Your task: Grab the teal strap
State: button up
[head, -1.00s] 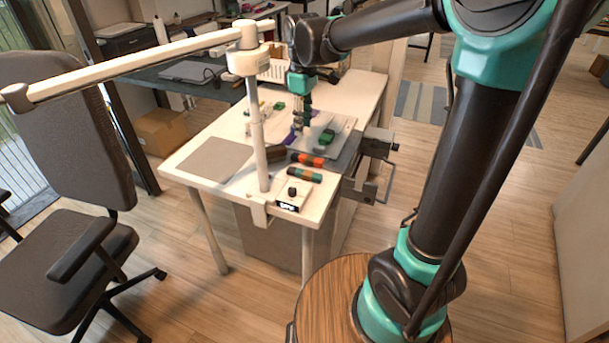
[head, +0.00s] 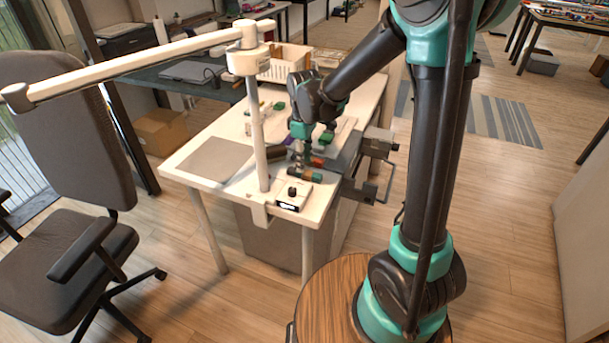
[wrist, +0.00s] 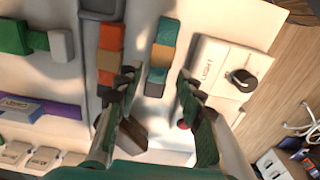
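The teal strap (wrist: 166,32), a short bundle with teal ends and a tan band, lies on the white table in the wrist view. In the head view the teal strap (head: 304,177) is partly hidden behind my gripper (head: 304,160). In the wrist view my gripper (wrist: 157,80) is open, with one finger on each side of the strap's lower end in the picture. Whether the fingers touch it cannot be told. An orange strap with a tan band (wrist: 108,60) lies just left, partly behind the left finger.
A white box marked LIGHT with a black knob (wrist: 240,79) sits close right of the teal strap. A green piece (wrist: 14,37) and a purple strip (wrist: 55,108) lie to the left. A white lamp post (head: 257,135) stands at the table's front.

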aim_at(305, 172)
jog(key=shift+d+f, duration=0.1)
jog(key=shift+f, duration=1.75)
jog(key=shift+c, duration=0.3)
grip_shut()
